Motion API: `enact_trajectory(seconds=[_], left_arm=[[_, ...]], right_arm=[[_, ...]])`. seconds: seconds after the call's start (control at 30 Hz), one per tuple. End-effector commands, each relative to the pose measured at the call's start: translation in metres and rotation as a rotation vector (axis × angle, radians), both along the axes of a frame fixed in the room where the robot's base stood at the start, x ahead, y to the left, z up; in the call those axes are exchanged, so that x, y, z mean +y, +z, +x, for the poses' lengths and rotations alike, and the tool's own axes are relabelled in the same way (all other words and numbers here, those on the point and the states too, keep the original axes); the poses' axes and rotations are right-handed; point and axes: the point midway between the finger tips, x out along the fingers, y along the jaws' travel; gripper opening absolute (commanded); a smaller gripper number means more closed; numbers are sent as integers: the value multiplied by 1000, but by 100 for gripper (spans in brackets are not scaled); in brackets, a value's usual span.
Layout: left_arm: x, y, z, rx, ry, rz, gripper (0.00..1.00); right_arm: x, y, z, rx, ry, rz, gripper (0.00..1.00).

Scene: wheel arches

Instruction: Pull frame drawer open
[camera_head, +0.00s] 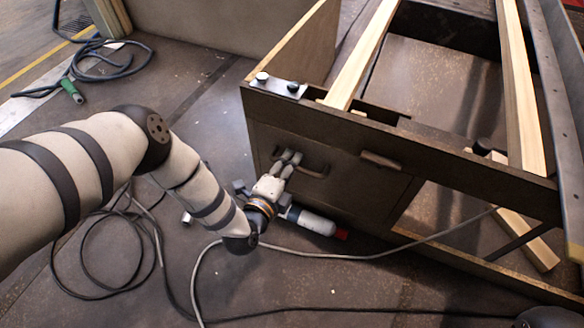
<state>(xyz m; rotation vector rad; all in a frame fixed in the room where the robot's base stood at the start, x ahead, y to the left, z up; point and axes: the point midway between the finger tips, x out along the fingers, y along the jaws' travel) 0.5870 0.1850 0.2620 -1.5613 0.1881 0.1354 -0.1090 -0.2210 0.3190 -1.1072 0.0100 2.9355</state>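The frame drawer (345,197) is a dark brown panel set into the side of the large wooden frame, and it looks shut, with its face about flush with the frame. A dark curved handle (316,174) sits on its upper left part. My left gripper (287,157) is at the left end of this handle, fingertips pointing up at the drawer face. The fingers overlap the handle's left end, and I cannot tell whether they grip it. My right gripper is not in view.
A white cylinder with a red end (312,222) lies below the drawer. A grey cable (345,255) and a black cable (350,311) cross the floor in front. Light wooden beams (362,55) rest on the frame. A coiled hose (100,62) lies at the back left.

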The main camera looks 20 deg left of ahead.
Motion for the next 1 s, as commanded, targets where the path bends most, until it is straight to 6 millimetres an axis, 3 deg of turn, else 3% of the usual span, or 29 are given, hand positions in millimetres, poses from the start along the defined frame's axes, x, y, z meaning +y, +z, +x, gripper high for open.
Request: enact_trajectory(seconds=[0.27, 0.43, 0.77, 1.0], left_arm=[[0, 1, 4, -2, 0, -1, 31], [0, 1, 4, -1, 0, -1, 0], [-2, 1, 1, 0, -2, -1, 0], [-11, 6, -23, -2, -7, -1, 0]], right_arm=[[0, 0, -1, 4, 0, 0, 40], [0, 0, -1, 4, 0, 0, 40], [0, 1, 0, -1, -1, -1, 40], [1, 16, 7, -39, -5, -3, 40]])
